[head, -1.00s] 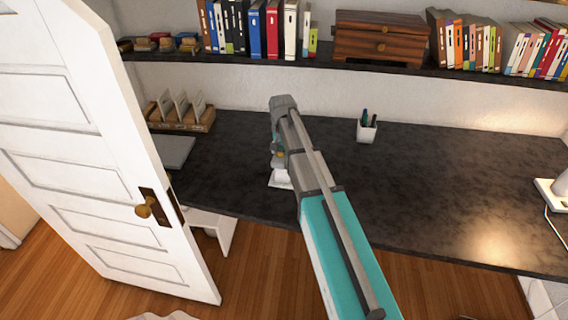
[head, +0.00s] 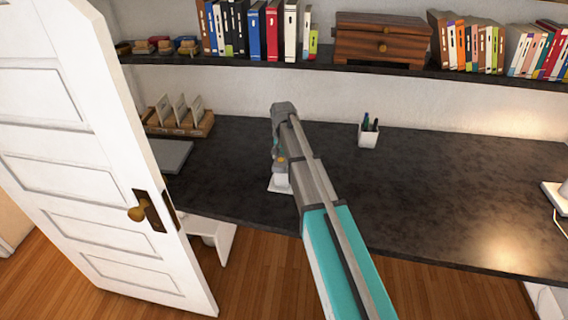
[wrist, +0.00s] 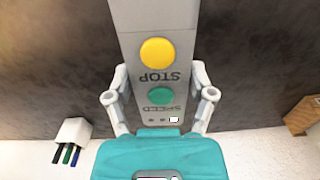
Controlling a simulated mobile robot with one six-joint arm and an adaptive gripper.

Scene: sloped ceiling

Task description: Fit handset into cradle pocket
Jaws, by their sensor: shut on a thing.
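The handset (wrist: 156,20) is a long grey bar with a yellow STOP button and a green SPEED button. In the wrist view my gripper (wrist: 160,96) is shut on it, with one finger on each side near the green button. In the head view my gripper (head: 280,158) is low over the left part of the desk, mostly hidden behind my arm. A white plate-like base (head: 279,186) shows just below it, probably the cradle. I cannot see its pocket, nor whether the handset touches it.
The dark desk (head: 450,185) is clear to the right. A white pen cup (head: 368,136) stands behind my arm. A wooden card tray (head: 181,124) and a grey flat object (head: 172,156) are at the left. The open white door (head: 95,150) stands close on the left.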

